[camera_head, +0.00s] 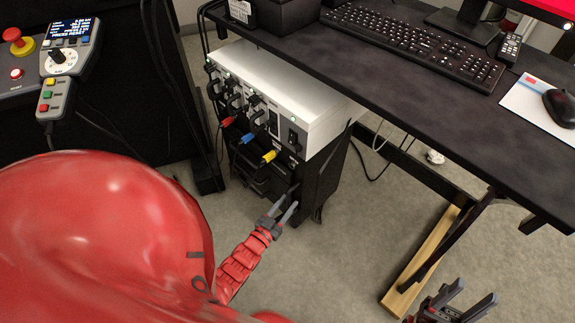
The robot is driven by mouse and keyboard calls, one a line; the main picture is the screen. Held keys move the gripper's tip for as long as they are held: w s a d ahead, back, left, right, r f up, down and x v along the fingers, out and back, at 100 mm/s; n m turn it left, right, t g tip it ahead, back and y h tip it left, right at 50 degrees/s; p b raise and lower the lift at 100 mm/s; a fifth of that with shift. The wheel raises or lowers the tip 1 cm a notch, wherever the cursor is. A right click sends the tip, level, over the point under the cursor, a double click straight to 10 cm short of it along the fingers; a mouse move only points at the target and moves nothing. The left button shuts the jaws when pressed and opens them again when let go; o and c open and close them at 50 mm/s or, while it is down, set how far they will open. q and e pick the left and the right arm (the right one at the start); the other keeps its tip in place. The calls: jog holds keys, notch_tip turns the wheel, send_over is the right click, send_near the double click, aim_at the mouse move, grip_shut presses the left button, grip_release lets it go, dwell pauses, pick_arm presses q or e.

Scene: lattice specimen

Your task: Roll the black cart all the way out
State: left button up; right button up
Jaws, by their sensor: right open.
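The black cart (322,185) stands on the floor under the desk, with a silver-white instrument box (300,85) on top. Its front faces left and carries black handles or connectors and red, blue and yellow plugs. My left gripper (291,199) is at the lower right of the cart's front, its fingertips at the front corner. A small gap shows between its fingers, but whether they hold a part of the cart is unclear. My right gripper (475,302) is open and empty over the floor at the bottom right, away from the cart.
The black desk (440,110) overhangs the cart and holds a keyboard (415,45) and a mouse (562,106). A wooden-footed desk leg (425,260) stands right of the cart. A dark console (110,110) with a control pendant (65,60) is at left. Floor in front is partly clear.

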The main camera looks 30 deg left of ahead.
pick_arm(q)
jog(key=shift+o, duration=0.2)
jog(key=s+p, duration=0.3)
jog(key=s, duration=1.4)
jog(key=shift+s, duration=0.2)
jog(key=shift+a, duration=0.1)
